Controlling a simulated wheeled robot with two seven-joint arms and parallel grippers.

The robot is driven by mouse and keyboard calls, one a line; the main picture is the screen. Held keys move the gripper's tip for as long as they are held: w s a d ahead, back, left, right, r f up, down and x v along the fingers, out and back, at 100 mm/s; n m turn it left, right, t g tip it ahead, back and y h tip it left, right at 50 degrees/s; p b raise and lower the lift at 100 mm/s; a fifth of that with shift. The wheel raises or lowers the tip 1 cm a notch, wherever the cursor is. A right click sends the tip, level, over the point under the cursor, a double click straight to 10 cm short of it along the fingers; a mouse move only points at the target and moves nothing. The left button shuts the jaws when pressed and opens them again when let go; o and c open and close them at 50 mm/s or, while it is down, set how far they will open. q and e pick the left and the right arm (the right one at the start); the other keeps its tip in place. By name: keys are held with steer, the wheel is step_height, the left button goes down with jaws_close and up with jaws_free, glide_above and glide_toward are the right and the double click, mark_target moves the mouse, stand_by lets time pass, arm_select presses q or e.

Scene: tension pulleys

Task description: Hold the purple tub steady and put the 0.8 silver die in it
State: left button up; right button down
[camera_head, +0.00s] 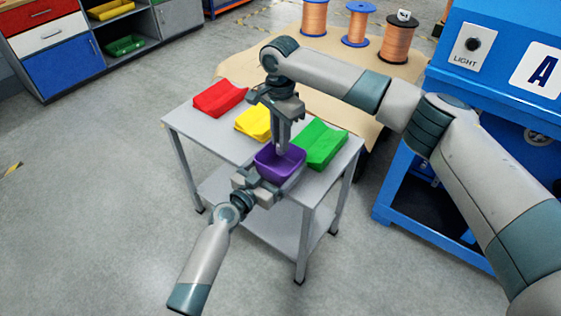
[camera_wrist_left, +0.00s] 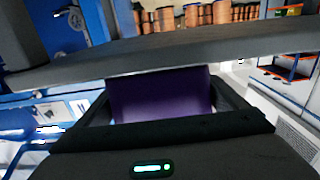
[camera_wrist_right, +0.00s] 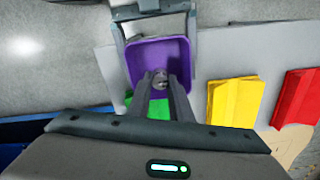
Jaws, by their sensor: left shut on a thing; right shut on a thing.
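The purple tub (camera_head: 292,168) is upright at the near edge of the small grey table. My left gripper (camera_head: 261,182) is shut on its near side; the tub's wall fills the space between the fingers in the left wrist view (camera_wrist_left: 160,97). My right gripper (camera_head: 281,151) points down over the tub's opening. In the right wrist view, its fingers are shut on a small round silver die (camera_wrist_right: 160,80), seen against the tub's inside (camera_wrist_right: 145,55). I cannot tell how far the die is below the rim. The die is hidden in the head view.
A blue machine (camera_head: 470,85) stands to the right. Wire spools (camera_head: 356,25) stand behind.

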steer(key=shift+f, duration=1.85)
steer(key=c, duration=1.5)
jaws_free()
step_height(320, 180, up, 12)
